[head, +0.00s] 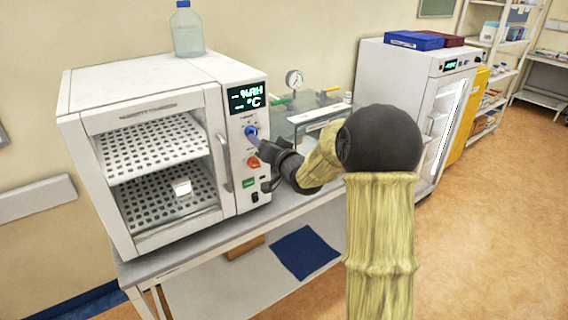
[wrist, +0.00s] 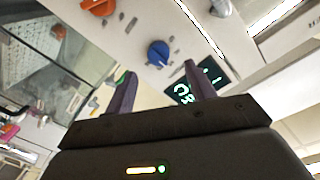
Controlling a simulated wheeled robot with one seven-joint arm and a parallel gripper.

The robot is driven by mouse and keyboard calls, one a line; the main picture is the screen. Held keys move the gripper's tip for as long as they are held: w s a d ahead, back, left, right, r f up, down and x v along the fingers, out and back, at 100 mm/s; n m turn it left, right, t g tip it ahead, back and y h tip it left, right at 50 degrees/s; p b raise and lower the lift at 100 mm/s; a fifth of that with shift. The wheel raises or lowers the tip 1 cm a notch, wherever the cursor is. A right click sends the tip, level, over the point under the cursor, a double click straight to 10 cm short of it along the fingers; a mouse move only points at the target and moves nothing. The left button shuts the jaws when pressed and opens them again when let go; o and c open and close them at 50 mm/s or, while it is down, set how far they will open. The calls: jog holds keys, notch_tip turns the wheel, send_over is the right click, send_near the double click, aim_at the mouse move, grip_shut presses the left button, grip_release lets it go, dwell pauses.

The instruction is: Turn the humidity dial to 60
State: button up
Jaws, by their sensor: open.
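The white chamber (head: 141,103) stands on the bench at the left, with a blue dial (head: 250,131) on its control panel below a display (head: 248,97) showing %RH and °C lines. Their numbers and the dial markings are not legible. My gripper (head: 258,144) is at the panel, just in front of the blue dial. In the wrist view, my gripper (wrist: 160,70) is open and empty, and the blue dial (wrist: 158,53) lies just beyond and between its two fingertips. I see no clear contact. An orange dial (head: 253,162) sits below the blue one.
A green switch (head: 248,183) is lower on the panel. The door handle (head: 223,161) stands out left of the panel. A bottle (head: 187,30) stands on top. A gauge (head: 294,80) and a white cabinet (head: 405,75) are to the right.

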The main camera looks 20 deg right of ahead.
jog(key=b+v, duration=0.2)
jog(key=v, duration=0.9)
jog(key=shift+w+f, duration=0.1)
jog(key=s+f+n+g+h, duration=0.1)
jog(key=s+f+g+h, duration=0.5)
jog(key=s+f, duration=0.5)
jog(key=s+a+f+n+g, duration=0.1)
jog(key=s+a+f+g, duration=0.1)
jog(key=s, duration=0.4)
jog(key=s+a+f+n+g+y, duration=0.1)
jog(key=s+a+f+g, duration=0.1)
jog(key=s+f+g, duration=0.3)
jog(key=shift+s+n+g, duration=0.3)
jog(key=shift+s+g, duration=0.3)
jog(key=shift+s, duration=0.55)
jog(key=shift+a, duration=0.1)
